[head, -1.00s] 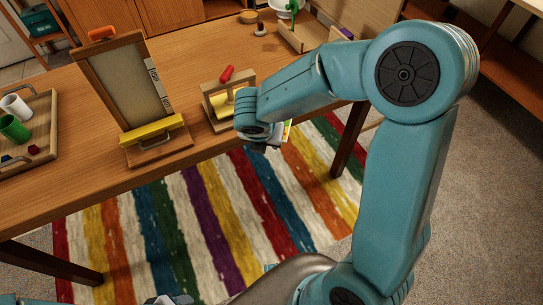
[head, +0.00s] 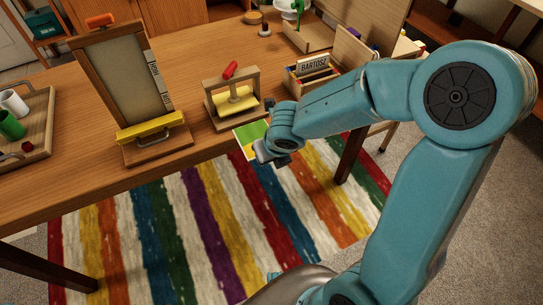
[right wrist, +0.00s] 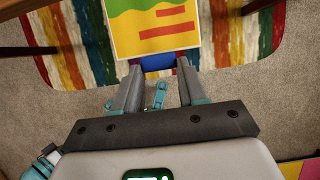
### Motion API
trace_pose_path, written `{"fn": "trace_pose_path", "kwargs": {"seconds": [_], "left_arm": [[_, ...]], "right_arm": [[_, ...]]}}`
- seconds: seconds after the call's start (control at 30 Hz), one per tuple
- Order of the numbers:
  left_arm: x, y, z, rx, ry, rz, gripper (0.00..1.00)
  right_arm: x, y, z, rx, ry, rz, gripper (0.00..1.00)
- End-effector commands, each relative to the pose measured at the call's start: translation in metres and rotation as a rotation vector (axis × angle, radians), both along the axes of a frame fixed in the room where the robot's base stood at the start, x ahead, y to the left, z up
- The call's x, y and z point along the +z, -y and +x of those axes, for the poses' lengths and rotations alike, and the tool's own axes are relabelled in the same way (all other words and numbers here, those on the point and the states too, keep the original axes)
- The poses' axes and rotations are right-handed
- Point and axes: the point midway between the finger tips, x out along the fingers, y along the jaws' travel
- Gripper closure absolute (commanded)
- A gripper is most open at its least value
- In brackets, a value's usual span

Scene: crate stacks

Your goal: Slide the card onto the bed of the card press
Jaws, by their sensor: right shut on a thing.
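The card (head: 248,138) is green and yellow with a pale border. It also shows in the right wrist view (right wrist: 150,22), with red bars and a blue part by the fingers. My right gripper (head: 266,150) is shut on the card's near edge; its fingers also show in the right wrist view (right wrist: 158,78). The card juts out ahead of the fingers, by the table's front edge. The card press (head: 208,108) is a small wooden frame with a red handle and a yellow plate, just behind and left of the card. The card is outside its frame. My left gripper is out of view.
A tall framed board (head: 107,75) with a yellow bar stands left of the press. A tray (head: 45,135) with cups is farther left. A wooden box (head: 308,82) labelled BARTOSZ stands to the right. Bare tabletop (head: 185,75) lies between board and press.

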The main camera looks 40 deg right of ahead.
Motion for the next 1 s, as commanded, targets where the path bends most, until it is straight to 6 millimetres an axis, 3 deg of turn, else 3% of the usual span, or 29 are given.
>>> {"fn": "trace_pose_path", "kwargs": {"seconds": [0.17,1.0], "left_arm": [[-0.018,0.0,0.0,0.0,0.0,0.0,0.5],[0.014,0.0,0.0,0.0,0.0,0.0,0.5]], "right_arm": [[-0.019,0.001,0.006,-0.001,-0.001,0.001,0.92],[-0.015,0.018,0.077,0.0,-0.001,-0.001,0.92]]}}
